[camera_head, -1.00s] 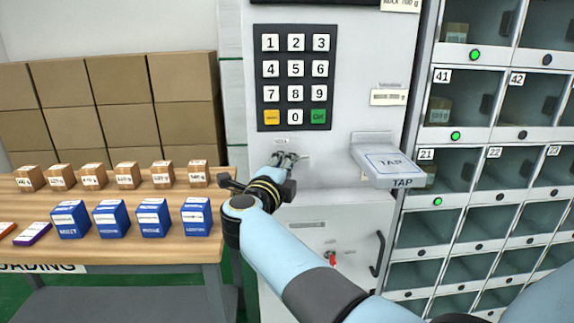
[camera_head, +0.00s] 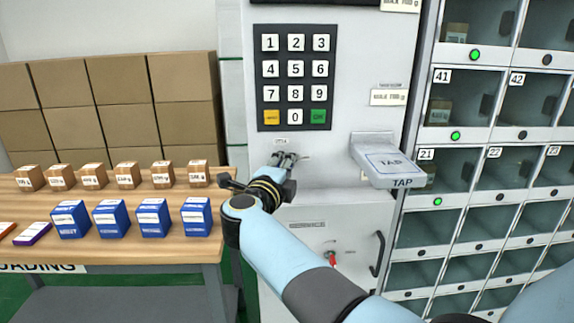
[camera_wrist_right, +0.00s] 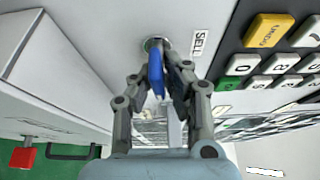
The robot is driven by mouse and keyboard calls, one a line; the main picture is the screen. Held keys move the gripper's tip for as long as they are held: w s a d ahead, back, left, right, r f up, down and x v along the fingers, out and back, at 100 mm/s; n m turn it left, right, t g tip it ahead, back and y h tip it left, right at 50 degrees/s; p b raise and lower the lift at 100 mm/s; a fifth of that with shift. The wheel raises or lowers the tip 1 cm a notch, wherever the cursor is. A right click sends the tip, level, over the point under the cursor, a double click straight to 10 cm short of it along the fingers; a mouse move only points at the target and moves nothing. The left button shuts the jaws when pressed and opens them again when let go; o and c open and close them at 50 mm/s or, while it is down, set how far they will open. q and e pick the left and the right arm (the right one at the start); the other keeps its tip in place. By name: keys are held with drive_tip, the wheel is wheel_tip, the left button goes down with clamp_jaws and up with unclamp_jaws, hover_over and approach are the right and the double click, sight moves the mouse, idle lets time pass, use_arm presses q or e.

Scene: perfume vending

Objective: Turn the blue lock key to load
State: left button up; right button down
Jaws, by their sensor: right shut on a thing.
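The blue lock key (camera_wrist_right: 156,72) sits in a round lock (camera_wrist_right: 153,44) on the machine's front, beside a label reading SELL. My right gripper (camera_wrist_right: 168,85) has its fingers around the key's blue handle and is shut on it. In the head view my right gripper (camera_head: 286,158) is at the panel below the keypad, and its fingers hide the key. My left gripper is not in view.
The keypad (camera_head: 296,78) is above the lock. A TAP reader (camera_head: 385,160) juts out to the right. A red key (camera_head: 332,260) is on the lower service panel. A wooden table (camera_head: 110,240) with several boxes stands at the left.

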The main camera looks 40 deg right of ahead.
drive_tip(key=shift+s+a+f, duration=0.1)
drive_tip(key=shift+s+f, duration=0.05)
drive_tip(key=shift+f, duration=0.3)
drive_tip(key=c, duration=1.4)
unclamp_jaws()
drive_tip(key=shift+r, duration=0.15)
drive_tip(key=shift+r, duration=0.1)
